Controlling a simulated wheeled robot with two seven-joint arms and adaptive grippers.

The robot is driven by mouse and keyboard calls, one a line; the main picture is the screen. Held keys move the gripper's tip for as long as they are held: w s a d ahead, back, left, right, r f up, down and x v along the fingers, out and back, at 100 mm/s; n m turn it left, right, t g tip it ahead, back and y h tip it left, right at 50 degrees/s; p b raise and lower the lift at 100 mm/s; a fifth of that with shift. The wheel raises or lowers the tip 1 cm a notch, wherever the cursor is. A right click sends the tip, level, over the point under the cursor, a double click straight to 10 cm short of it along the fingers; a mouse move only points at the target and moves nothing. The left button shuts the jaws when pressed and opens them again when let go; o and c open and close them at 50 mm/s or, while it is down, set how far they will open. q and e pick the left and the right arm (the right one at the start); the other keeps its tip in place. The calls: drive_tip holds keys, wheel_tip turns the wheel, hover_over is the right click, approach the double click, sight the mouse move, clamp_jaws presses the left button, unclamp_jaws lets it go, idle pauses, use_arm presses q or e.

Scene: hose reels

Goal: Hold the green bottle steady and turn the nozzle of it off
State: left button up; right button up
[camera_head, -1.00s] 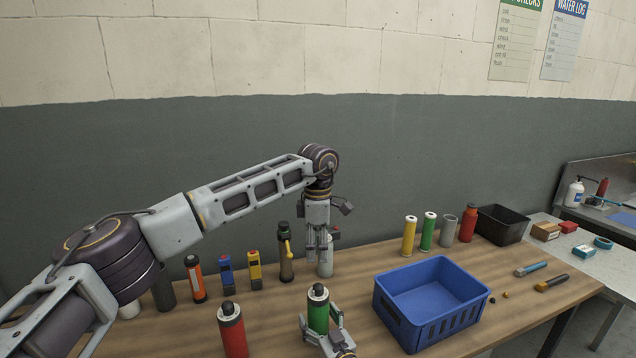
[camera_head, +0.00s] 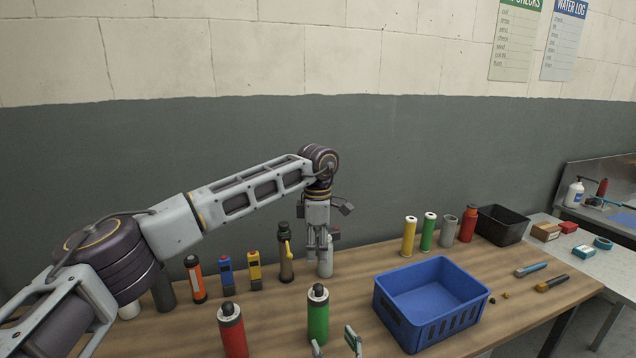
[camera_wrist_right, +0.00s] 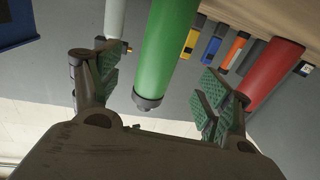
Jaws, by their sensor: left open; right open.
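The green bottle (camera_head: 318,318) stands upright on the table near the front middle, with a dark cap on top. It also shows upside down in the right wrist view (camera_wrist_right: 168,45), between the lines of the two fingers. My right gripper (camera_head: 335,345) is open and empty at the bottom edge of the head view, in front of the bottle and apart from it. Its green-padded fingers (camera_wrist_right: 160,85) are spread wide in the wrist view. My left gripper (camera_head: 318,255) is open farther back, in front of a pale grey bottle (camera_head: 326,268); whether they touch is unclear.
A red bottle (camera_head: 232,332) stands left of the green one. A blue crate (camera_head: 425,325) stands to the right. A bottle with a yellow lever (camera_head: 286,262) and several coloured tools stand behind. More cylinders and a black bin (camera_head: 503,226) are at the back right.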

drive_tip(key=shift+v, duration=1.15)
